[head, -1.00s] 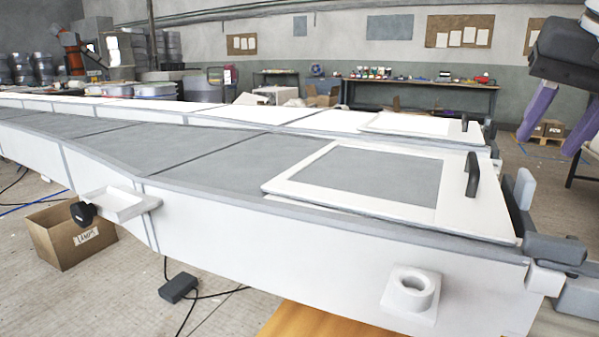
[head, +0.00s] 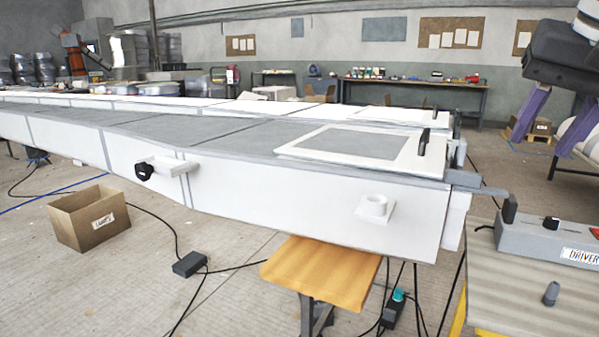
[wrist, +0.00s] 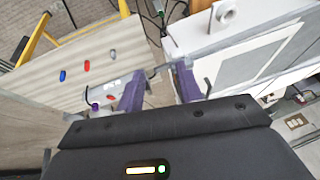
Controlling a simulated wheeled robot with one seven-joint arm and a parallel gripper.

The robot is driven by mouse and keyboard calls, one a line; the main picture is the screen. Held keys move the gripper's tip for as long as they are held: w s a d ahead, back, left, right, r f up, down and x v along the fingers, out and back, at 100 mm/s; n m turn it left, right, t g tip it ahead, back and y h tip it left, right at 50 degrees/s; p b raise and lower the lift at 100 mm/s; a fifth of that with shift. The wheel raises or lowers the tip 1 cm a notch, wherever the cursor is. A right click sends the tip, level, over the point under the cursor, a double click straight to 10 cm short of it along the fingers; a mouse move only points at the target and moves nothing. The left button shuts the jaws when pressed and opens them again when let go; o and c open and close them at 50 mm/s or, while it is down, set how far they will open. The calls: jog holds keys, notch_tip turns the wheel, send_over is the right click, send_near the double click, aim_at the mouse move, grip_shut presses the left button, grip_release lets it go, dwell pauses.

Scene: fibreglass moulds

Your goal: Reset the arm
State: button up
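My gripper (head: 540,148) hangs at the upper right of the head view. It has a dark body and two purple fingers pointing down and to the left. The wrist view shows the same purple fingers (wrist: 160,75) spread apart with nothing between them. The gripper is open and empty, apart from the surfaces behind it.
A long white mould (head: 320,205) with a framed panel and black handle (head: 422,142) crosses the middle. A workbench (head: 500,285) with a grey DRIVER box (head: 535,240) is at right. A wooden stool (head: 320,272), cardboard box (head: 92,218) and cables occupy the floor.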

jog(key=a+f+n, duration=0.2)
jog(key=a+f, duration=0.3)
jog(key=f, duration=0.7)
jog(key=s+a+f+n, duration=0.1)
jog(key=a+f, duration=0.4)
jog(key=f, duration=0.7)
jog(key=s+a+f+n, duration=0.1)
jog(key=a+f+n, duration=0.2)
jog(key=f, duration=0.9)
jog(key=shift+s+a+f+n+t+y, duration=0.15)
jog(key=shift+s+a+n+t+y, duration=0.2)
jog(key=shift+a, duration=0.8)
jog(key=shift+o, duration=0.2)
jog(key=shift+w, duration=0.1)
